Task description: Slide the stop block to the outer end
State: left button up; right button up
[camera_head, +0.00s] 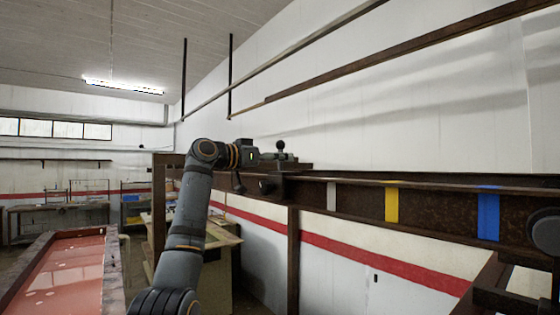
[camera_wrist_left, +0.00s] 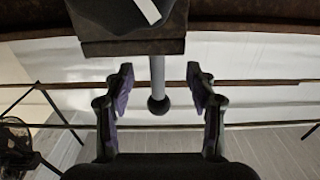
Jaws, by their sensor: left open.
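A dark brown rail (camera_head: 440,205) runs across the head view, with white, yellow (camera_head: 391,204) and blue (camera_head: 488,213) bands on its face. The dark stop block (camera_head: 288,166) sits on the rail left of the white band (camera_head: 331,196). A ball knob (camera_head: 280,146) stands up from it. In the left wrist view the block (camera_wrist_left: 130,47) is beyond the fingertips, and its grey rod and ball (camera_wrist_left: 158,105) lie between the fingers. My left gripper (camera_wrist_left: 159,80) is open around the rod, with a gap on both sides. My right gripper is not in view.
A red-topped table (camera_head: 60,270) stands at the lower left, and a bench (camera_head: 222,238) is behind my left arm. A dark round part (camera_head: 545,233) is at the right edge. The rail top right of the block looks clear.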

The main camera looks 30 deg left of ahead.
pick_arm(q)
jog(key=shift+b+v, duration=0.65)
jog(key=shift+v, duration=0.45)
jog(key=b+v, duration=0.2)
jog(key=v, duration=0.4)
jog(key=v, duration=1.2)
